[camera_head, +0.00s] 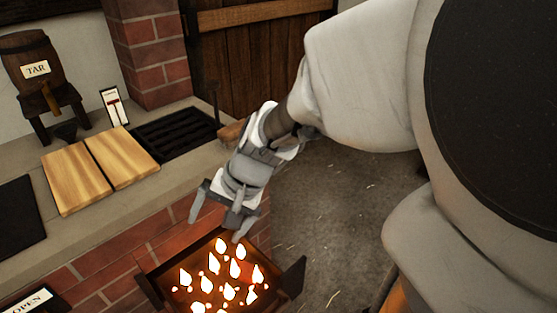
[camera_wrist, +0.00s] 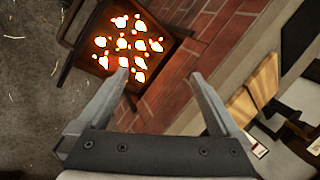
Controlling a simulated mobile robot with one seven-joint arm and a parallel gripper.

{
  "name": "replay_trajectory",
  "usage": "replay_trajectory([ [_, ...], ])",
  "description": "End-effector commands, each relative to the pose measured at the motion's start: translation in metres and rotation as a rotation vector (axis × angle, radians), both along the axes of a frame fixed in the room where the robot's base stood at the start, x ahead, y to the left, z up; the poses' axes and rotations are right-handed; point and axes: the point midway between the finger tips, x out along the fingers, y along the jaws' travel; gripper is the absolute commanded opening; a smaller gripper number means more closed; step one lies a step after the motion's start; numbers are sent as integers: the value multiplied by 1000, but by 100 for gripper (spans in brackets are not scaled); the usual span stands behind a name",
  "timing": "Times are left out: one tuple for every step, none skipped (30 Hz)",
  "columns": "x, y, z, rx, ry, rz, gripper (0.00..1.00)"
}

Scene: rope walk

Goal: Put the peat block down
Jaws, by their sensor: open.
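My gripper (camera_head: 216,228) is open, with nothing between its fingers. It hangs just above the back edge of an open firebox drawer (camera_head: 152,291) full of glowing embers and small flames (camera_head: 229,292). In the wrist view my gripper's two fingers (camera_wrist: 158,75) are spread wide, with the flames (camera_wrist: 122,43) beyond the left fingertip and brick between and beyond the fingers. I cannot make out a separate peat block in either view, neither in the fingers nor among the embers.
A stone-topped brick bench (camera_head: 100,225) carries two wooden boards (camera_head: 100,170), a black grate (camera_head: 175,133) and a tar barrel (camera_head: 34,65). A small brown object (camera_head: 232,131) lies beside the grate, partly hidden by my arm. Open floor (camera_head: 335,215) lies right of the drawer.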

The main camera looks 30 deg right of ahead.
Motion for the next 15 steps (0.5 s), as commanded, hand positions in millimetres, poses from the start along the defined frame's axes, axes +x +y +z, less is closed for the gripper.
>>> replay_trajectory([
  [-11,2,46,-67,-146,82,100],
  [-18,0,51,-105,-164,124,100],
  [-28,-3,58,-154,-187,177,100],
  [-36,-7,62,-194,-204,215,100],
  [-43,-10,66,-230,-219,251,100],
  [-52,-15,72,-283,-239,294,100],
  [-58,-19,75,-320,-252,324,100],
  [-65,-23,78,-357,-263,351,100],
  [-72,-29,83,-403,-279,381,100],
  [-76,-33,85,-434,-288,402,100],
  [-81,-36,88,-463,-296,418,100],
  [-86,-41,90,-498,-304,438,100],
  [-89,-44,92,-519,-308,451,100],
  [-92,-46,93,-538,-312,462,100],
  [-95,-49,94,-558,-315,473,100],
])
